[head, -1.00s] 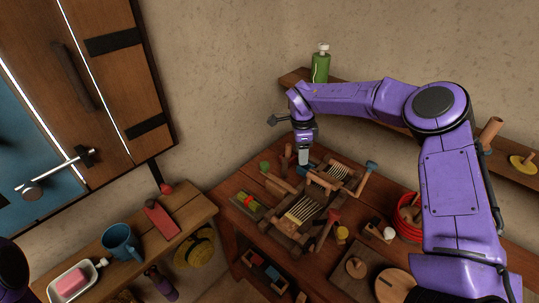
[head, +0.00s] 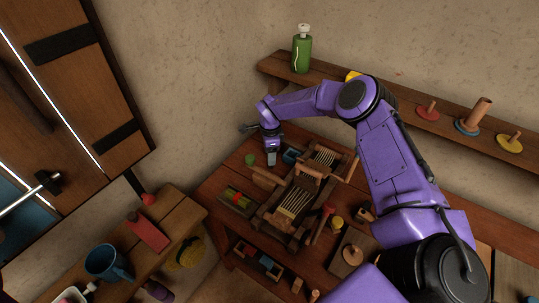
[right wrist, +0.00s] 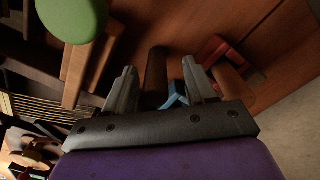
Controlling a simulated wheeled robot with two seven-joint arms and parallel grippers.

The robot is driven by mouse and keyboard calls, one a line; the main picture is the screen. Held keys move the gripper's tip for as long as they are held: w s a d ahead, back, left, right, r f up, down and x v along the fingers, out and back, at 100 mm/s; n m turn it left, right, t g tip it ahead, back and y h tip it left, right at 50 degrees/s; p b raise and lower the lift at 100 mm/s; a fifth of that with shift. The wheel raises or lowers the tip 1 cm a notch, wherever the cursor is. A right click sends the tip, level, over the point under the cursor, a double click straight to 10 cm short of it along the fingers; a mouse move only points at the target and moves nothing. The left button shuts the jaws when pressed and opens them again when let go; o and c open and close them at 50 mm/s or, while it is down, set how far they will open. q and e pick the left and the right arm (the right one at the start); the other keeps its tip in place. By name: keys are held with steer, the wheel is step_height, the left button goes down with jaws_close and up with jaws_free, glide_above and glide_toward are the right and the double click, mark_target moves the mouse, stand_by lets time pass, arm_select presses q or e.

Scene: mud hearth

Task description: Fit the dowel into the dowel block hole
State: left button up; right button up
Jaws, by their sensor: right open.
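My right gripper (head: 272,160) is over the far left part of the workbench, pointing down. In the right wrist view its two fingers (right wrist: 158,88) are apart. A dark brown round rod (right wrist: 155,68), which looks like the dowel, shows in the gap between them, with no clear contact visible. In the head view the gripper hides this rod. A blue piece (right wrist: 176,98) shows by the right-hand finger; a blue item also shows right of the gripper in the head view (head: 291,156). I cannot tell which piece is the dowel block, and no hole is visible. My left gripper is out of view.
A green round piece (head: 250,159) is close left of the gripper. A wooden loom-like frame (head: 295,200) crowds the bench to its right. A tray with coloured pieces (head: 237,198) lies nearer. A wall shelf (head: 390,100) runs behind my right arm.

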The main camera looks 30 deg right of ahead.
steer(key=shift+s+d+r, duration=0.1)
steer(key=shift+s, duration=0.3)
steer(key=shift+c, duration=1.3)
jaws_close()
